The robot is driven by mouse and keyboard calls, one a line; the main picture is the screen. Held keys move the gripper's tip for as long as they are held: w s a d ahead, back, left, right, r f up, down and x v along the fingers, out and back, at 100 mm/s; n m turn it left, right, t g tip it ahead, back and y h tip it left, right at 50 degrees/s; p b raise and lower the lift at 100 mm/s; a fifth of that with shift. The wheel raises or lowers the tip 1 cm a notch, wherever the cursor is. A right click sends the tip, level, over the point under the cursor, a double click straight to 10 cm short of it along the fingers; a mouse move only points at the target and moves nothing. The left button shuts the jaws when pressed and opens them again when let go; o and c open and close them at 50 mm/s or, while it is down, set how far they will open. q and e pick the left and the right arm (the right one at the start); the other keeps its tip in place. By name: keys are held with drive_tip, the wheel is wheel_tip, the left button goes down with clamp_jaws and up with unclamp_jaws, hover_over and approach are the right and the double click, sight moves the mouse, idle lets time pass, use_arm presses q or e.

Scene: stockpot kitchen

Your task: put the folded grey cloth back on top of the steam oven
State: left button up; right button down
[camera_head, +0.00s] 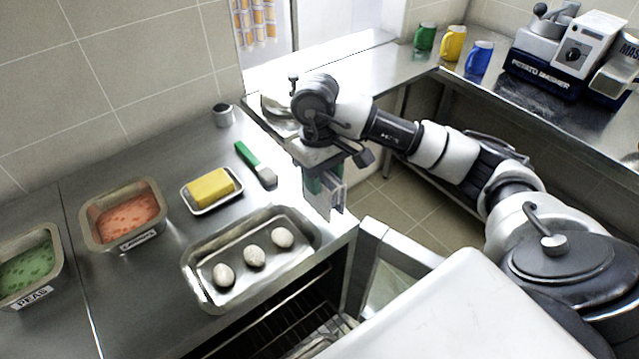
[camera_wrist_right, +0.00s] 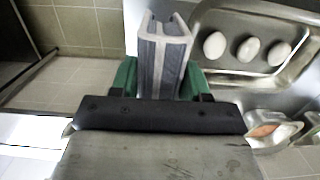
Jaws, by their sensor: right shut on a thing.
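My right gripper (camera_head: 326,198) is shut on the folded grey cloth (camera_head: 336,197), which it holds upright near the right front corner of the steel top. In the right wrist view, the cloth (camera_wrist_right: 165,55) is a grey block with pale edges between green fingers. It appears to the left of the tray there. The steam oven seems to be the unit whose dark opening with wire racks (camera_head: 292,335) shows below the steel top; its top surface is partly covered. My left gripper is not in view.
A steel tray (camera_head: 203,293) with three white egg-like things lies left of the gripper. Behind are a green-handled scraper (camera_head: 250,158), a yellow block (camera_head: 211,188) on a dish and a small metal cup (camera_head: 223,116). Food pans stand at left. A pale open door frame (camera_head: 400,245) stands at front right.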

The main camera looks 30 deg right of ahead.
drive_tip(key=shift+w+a+f, duration=0.1)
drive_tip(key=shift+w+f, duration=0.1)
drive_tip(key=shift+w, duration=0.1)
drive_tip(key=shift+f, duration=0.35)
wheel_tip(320, 180, down, 3)
drive_tip(key=shift+f+p, duration=0.1)
drive_tip(key=shift+p, duration=0.7)
drive_tip(key=shift+f+b, duration=0.35)
drive_tip(key=c, duration=0.5)
unclamp_jaws()
drive_tip(key=shift+r, duration=0.1)
